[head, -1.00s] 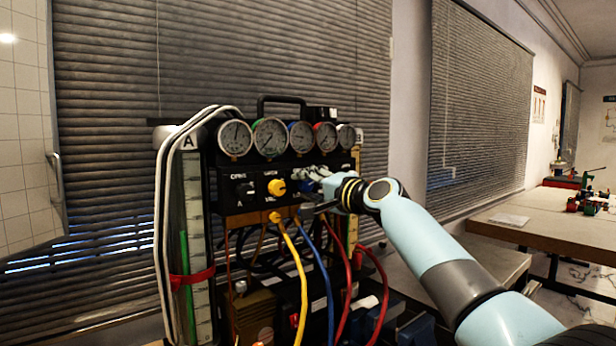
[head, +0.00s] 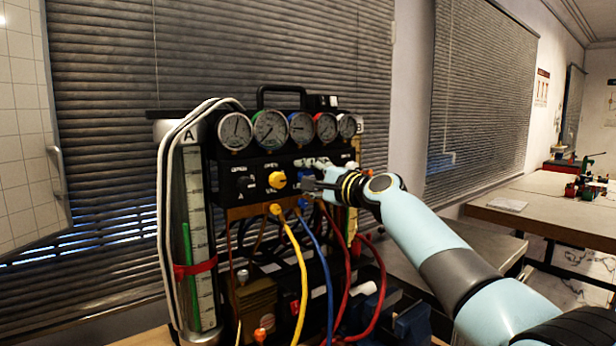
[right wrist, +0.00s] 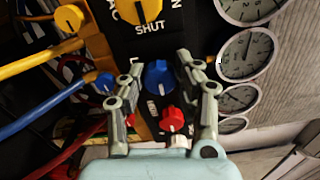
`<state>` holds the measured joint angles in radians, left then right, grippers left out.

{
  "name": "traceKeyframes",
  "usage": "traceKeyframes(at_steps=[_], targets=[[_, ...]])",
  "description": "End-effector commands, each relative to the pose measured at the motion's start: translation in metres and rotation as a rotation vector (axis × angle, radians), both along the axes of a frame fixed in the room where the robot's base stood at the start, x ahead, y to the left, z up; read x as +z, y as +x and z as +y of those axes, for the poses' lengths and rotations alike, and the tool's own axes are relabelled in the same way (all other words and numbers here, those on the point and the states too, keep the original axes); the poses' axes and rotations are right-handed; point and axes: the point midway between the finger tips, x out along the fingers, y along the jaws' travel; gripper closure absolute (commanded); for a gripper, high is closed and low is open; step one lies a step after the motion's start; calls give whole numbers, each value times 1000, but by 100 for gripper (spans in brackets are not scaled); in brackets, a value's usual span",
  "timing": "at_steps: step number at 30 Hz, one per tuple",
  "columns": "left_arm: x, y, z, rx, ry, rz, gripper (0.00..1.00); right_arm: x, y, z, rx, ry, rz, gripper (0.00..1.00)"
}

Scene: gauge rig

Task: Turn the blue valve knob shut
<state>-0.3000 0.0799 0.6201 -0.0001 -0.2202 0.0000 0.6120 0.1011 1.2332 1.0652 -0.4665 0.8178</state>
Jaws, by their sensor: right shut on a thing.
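The blue valve knob (right wrist: 158,78) is in the middle of the right wrist view, on the black valve panel (right wrist: 125,45). In the head view only a bit of the blue knob (head: 307,173) shows, mostly hidden by my right gripper (head: 312,178). In the right wrist view my right gripper (right wrist: 160,68) has one finger on each side of the blue knob and is shut on it. The knob's pointer direction and lettering are too small or covered to read. My left gripper is not in view.
A yellow knob (head: 277,180) marked SHUT sits beside the blue one, and a red knob (right wrist: 172,120) on its other side. Several gauges (head: 270,129) stand above the panel. Yellow, blue (head: 322,255) and red hoses hang below. A workbench (head: 540,215) is at the right.

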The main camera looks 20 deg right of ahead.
Motion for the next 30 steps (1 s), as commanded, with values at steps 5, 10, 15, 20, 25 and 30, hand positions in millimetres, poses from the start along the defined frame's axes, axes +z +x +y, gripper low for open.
traceKeyframes(at_steps=[5,10,15,20,25,30], targets=[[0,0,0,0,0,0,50,-1,0,0,-1,1,1,100],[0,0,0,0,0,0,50,-1,0,0,-1,0,1,53],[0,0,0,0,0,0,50,-1,0,0,0,0,1,45],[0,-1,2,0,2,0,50,0,-1,0,0,-1,1,45],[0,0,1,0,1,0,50,-1,-13,-5,0,-2,0,45],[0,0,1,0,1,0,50,-2,-45,-17,-1,-5,0,45]])
